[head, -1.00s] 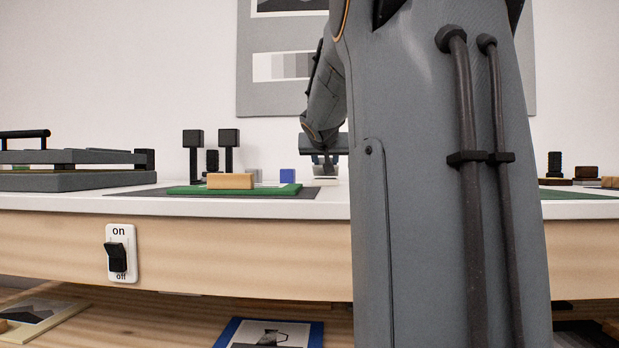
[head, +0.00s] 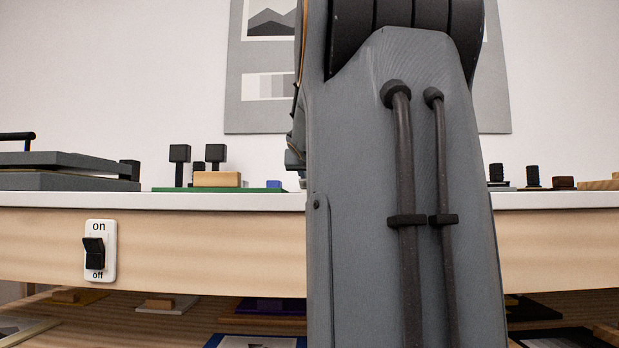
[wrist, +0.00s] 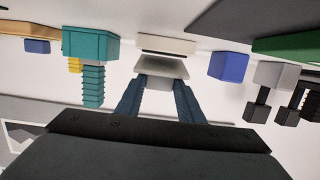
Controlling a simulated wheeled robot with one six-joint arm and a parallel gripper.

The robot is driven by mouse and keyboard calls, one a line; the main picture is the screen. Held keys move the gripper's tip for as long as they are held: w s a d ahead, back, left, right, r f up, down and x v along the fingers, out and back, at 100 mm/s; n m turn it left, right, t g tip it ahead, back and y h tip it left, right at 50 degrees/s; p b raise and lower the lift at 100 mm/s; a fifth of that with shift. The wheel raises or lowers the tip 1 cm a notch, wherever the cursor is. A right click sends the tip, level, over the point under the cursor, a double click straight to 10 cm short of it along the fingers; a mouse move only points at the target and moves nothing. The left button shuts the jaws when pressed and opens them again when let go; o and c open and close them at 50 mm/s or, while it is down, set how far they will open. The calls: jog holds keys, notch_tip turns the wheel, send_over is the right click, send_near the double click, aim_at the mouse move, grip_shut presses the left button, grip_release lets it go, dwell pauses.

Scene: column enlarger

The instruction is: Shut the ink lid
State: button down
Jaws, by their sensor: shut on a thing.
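In the wrist view, which shows the bench upside down, my gripper (wrist: 162,84) has its two blue fingers closed on a pale grey piece (wrist: 161,67), which looks like the ink lid. Just beyond it is a flat whitish base (wrist: 167,44), with a dark gap between the two. Whether they touch or are hinged together cannot be told. In the head view my arm hides the fingers and the held piece.
In the wrist view, a teal block (wrist: 90,46) with a ribbed post and a blue block (wrist: 229,66) flank the held piece. Dark-headed posts (wrist: 257,105) stand farther right. In the head view, a wooden block (head: 217,179) and an on/off switch (head: 95,253) are left of my arm.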

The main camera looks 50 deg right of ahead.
jog(key=shift+s+r, duration=0.1)
jog(key=shift+r, duration=0.1)
jog(key=c, duration=1.2)
grip_release()
jog(key=shift+d, duration=0.15)
jog(key=shift+f, duration=0.1)
jog(key=shift+a, duration=0.25)
jog(key=shift+v, duration=3.75)
